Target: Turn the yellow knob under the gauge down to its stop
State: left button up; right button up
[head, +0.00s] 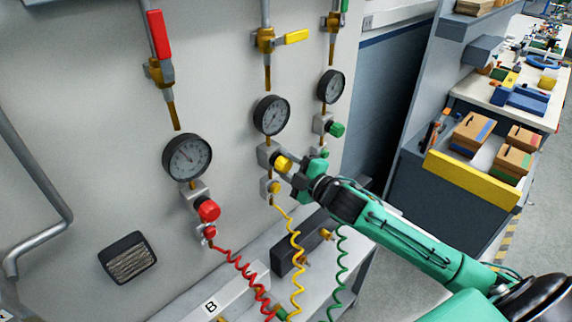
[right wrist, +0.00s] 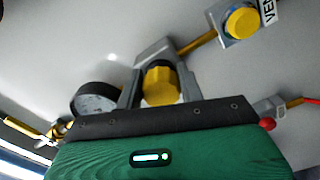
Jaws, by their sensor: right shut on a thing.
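The yellow knob (head: 283,163) sits on a grey regulator block under the middle gauge (head: 271,115) on the wall panel. In the right wrist view the ridged yellow knob (right wrist: 161,86) is between my two grey fingers, one on each side. My right gripper (head: 290,168) is shut on this knob, its arm reaching in from the lower right. The gauge (right wrist: 96,100) also shows at left in the right wrist view, partly hidden by the gripper; its needle is too small to read. My left gripper is not in view.
A red knob (head: 208,210) is to the left and a green knob (head: 337,129) to the right. A smaller yellow button (head: 273,187) is just below. Coiled yellow hose (head: 296,250) hangs below it. A lever valve with yellow handle (head: 296,37) is above.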

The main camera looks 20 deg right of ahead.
jog(key=n, duration=0.4)
jog(key=shift+r+n, duration=0.1)
jog(key=shift+n, duration=0.2)
dwell(0.5)
jog(key=o, duration=1)
jog(key=shift+s+d, duration=0.25)
jog(key=shift+s, duration=0.3)
jog(key=b+v, duration=0.5)
jog(key=v, duration=0.7)
jog(key=shift+s, duration=0.25)
jog(key=shift+d, duration=0.1)
